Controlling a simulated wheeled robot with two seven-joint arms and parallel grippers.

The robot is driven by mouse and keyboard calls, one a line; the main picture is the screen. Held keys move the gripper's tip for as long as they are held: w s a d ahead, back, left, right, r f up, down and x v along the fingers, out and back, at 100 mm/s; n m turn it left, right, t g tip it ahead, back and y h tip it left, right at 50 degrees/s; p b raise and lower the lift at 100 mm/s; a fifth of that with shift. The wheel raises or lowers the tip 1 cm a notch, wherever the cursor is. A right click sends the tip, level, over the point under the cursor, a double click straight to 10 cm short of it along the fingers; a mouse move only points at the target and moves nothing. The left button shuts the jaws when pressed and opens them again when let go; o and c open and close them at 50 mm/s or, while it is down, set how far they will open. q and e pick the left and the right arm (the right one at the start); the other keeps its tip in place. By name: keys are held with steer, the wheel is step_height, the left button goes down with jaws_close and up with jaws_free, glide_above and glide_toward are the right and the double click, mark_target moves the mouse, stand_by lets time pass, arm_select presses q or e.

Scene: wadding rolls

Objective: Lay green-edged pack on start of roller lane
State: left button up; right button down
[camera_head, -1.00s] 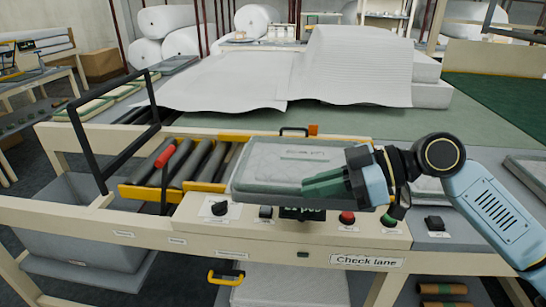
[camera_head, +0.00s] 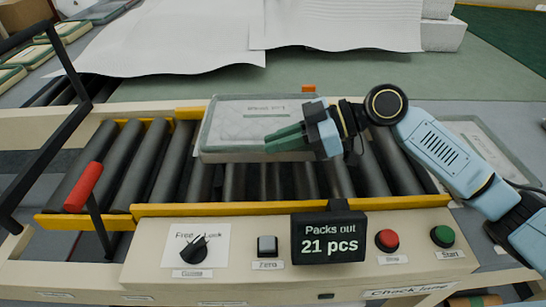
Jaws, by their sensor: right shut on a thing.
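The green-edged pack (camera_head: 245,125) is a flat, pale quilted pack with a label and a grey-green rim. My right gripper (camera_head: 285,140) is shut on its right side, reaching in from the right. The pack lies level over the back half of the roller lane (camera_head: 255,182) of dark rollers. I cannot tell whether it touches the rollers or hovers just above them. The gripper fingers hide part of its right edge. My left gripper is not in view.
A red-handled lever (camera_head: 83,188) and a dark frame (camera_head: 55,150) stand at the lane's left. A counter display (camera_head: 328,238) reads "21 pcs" in front, beside red and green buttons. Another pack (camera_head: 480,140) lies at the right. The left rollers are bare.

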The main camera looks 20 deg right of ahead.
mark_target(284, 161)
steer(key=shift+s+f, duration=0.1)
steer(key=shift+f, duration=0.85)
step_height(284, 161, down, 4)
steer(key=shift+r+b, duration=0.1)
steer(key=shift+b, duration=0.2)
steer(key=shift+f, duration=0.45)
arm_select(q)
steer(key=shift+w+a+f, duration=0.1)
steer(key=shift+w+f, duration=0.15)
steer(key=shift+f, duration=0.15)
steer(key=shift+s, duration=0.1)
arm_select(e)
steer(key=c, duration=1.5)
jaws_free()
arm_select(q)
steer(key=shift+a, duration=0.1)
